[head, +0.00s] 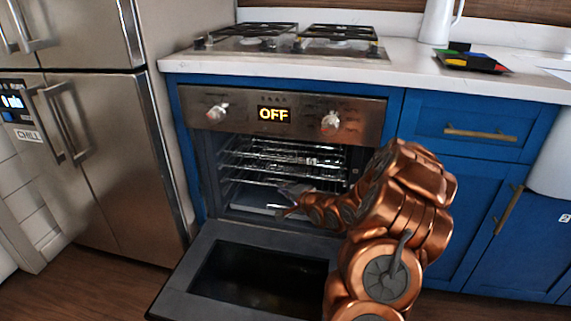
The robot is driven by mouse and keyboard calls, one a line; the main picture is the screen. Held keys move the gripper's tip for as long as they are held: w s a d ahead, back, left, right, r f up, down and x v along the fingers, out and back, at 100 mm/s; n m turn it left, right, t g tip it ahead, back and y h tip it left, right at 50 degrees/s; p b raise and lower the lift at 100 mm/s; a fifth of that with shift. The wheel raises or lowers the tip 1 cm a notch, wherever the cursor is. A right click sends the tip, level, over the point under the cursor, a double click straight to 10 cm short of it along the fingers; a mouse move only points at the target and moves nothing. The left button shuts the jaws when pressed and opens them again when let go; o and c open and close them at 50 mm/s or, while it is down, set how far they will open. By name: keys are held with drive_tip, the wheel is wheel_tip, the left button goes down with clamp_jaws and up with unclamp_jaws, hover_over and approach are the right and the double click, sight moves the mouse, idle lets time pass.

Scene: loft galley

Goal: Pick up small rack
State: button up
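The oven (188,150) is open, and wire racks show inside it. An upper rack (262,152) spans the cavity, with more wire bars (255,178) below it. I cannot tell which of these is the small rack. My gripper (279,202) reaches into the lower part of the oven opening from the right. Its fingers look spread apart, with nothing visible between them. It is below the upper rack, and I cannot tell whether it touches any wire. My arm hides the right side of the opening.
The oven door (205,249) is folded down in front. A steel fridge (110,140) stands on the left. Blue cabinets (462,126) are on the right. The counter (420,68) holds a hob (290,42), a white pitcher (437,22) and a dark tray with coloured pieces (472,63).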

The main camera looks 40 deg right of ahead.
sight(283, 173)
drive_tip(key=s+d+m+t, duration=0.2)
drive_tip(key=d+m+t, duration=0.1)
drive_tip(key=d, duration=0.1)
drive_tip(key=shift+h, duration=0.3)
drive_tip(key=w+b, duration=0.1)
drive_tip(key=w, duration=0.1)
drive_tip(key=w+b, duration=0.1)
drive_tip(key=w, duration=0.2)
drive_tip(key=w+r+b, duration=0.1)
drive_tip(key=w+b, duration=0.1)
drive_tip(key=w, duration=0.1)
drive_tip(key=shift+w, duration=0.1)
clamp_jaws()
drive_tip(key=shift+r+p, duration=0.15)
drive_tip(key=shift+p, duration=0.65)
